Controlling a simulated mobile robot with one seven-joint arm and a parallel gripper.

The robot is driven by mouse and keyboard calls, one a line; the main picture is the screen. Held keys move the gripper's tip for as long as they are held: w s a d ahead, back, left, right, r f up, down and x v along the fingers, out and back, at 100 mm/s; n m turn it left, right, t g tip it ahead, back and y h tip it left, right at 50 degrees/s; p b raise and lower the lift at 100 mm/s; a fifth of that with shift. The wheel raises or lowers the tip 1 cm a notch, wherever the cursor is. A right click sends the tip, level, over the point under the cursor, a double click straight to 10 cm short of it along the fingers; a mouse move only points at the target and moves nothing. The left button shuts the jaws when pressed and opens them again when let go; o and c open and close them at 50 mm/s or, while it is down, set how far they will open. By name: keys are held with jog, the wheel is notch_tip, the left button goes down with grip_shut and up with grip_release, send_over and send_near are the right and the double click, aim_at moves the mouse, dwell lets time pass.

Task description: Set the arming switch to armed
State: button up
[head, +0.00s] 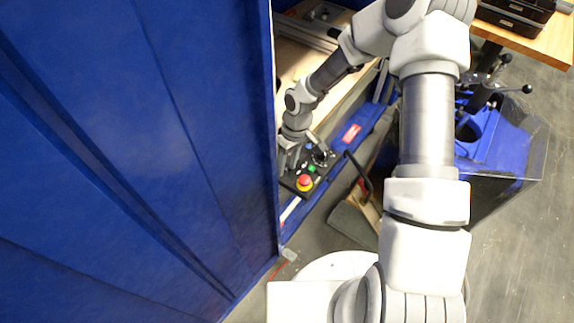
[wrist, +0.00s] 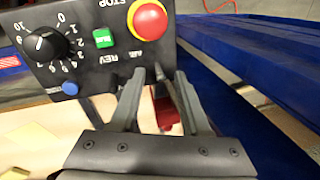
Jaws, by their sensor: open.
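A black control panel (wrist: 85,55) fills the upper left of the wrist view. It also shows in the head view (head: 318,178). No label reading "armed" is legible. A small toggle (wrist: 158,72) by the "REV" lettering at the panel's edge may be the arming switch; its position is too small to tell. My gripper (wrist: 159,78) is open, its fingertips at this panel edge on either side of the toggle. I cannot tell whether they touch it. In the head view my gripper (head: 288,163) is at the panel's left end, partly hidden.
On the panel are a red stop button (wrist: 150,20) close to the fingertips, a green button (wrist: 104,38), a numbered dial (wrist: 45,44) and a blue button (wrist: 69,88). A tall blue wall (head: 140,160) stands left of my arm. Grey floor (head: 520,230) is open at right.

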jog(key=shift+f, duration=0.15)
grip_shut()
jog(key=shift+s+d, duration=0.1)
dwell(0.4)
jog(key=t+y, duration=0.1)
jog(key=d+t+y, duration=0.1)
jog(key=y, duration=0.1)
jog(key=shift+s+t+b, duration=0.3)
jog(key=shift+s, duration=0.1)
jog(key=shift+s+d+f+n+t+y+b, duration=0.15)
jog(key=shift+d+t+y+b, duration=0.1)
jog(key=shift+t+y, duration=0.4)
jog(key=shift+s+d+f+n+t+y+b, duration=0.1)
jog(key=shift+s+d+n+t+y+b, duration=0.2)
jog(key=shift+y, duration=0.65)
jog(key=shift+w, duration=0.1)
grip_release()
